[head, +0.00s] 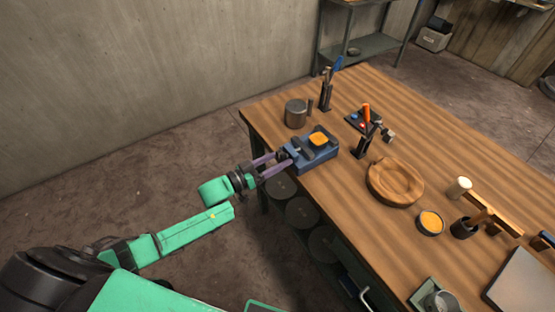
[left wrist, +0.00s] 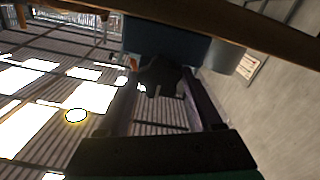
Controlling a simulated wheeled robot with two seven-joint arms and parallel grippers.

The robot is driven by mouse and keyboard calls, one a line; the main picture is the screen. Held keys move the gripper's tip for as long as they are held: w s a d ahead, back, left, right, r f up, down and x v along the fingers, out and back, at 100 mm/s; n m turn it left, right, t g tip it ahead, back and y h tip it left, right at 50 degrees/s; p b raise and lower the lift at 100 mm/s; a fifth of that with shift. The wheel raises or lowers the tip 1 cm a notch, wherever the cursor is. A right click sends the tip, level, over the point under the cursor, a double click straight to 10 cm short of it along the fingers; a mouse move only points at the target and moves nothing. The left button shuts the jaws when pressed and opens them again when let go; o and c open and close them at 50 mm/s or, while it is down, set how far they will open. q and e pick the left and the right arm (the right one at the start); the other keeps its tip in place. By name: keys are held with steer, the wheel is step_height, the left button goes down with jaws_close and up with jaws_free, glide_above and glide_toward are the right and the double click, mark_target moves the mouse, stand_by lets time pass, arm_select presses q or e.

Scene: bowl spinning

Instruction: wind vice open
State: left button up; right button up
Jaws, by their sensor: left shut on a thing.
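The blue vice (head: 325,153) sits at the near left edge of the wooden table, with an orange-yellow piece (head: 319,139) at its top between the jaws. My left gripper (head: 272,162) reaches in from the left, with its purple fingers at the vice's edge-side end. In the left wrist view the vice's dark lobed handle (left wrist: 160,77) sits between the two fingers, and the gripper (left wrist: 161,84) is shut on it. The vice's blue body (left wrist: 165,44) shows just beyond. The screw behind the handle is hidden. My right gripper is not in view.
A grey metal mug (head: 296,113) and a dark tool holder (head: 326,94) stand behind the vice. A stand with an orange-handled tool (head: 366,113), a wooden bowl (head: 395,180) and a small orange-filled dish (head: 430,222) are to its right. Floor left of the table is clear.

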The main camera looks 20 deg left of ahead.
arm_select(q)
steer(key=shift+f, duration=0.1)
steer(key=o, duration=1.4)
steer(key=shift+s, duration=0.1)
steer(key=b+v, duration=0.1)
steer(key=v, duration=1.3)
steer(key=shift+s+a, duration=0.15)
steer(key=shift+s, duration=0.05)
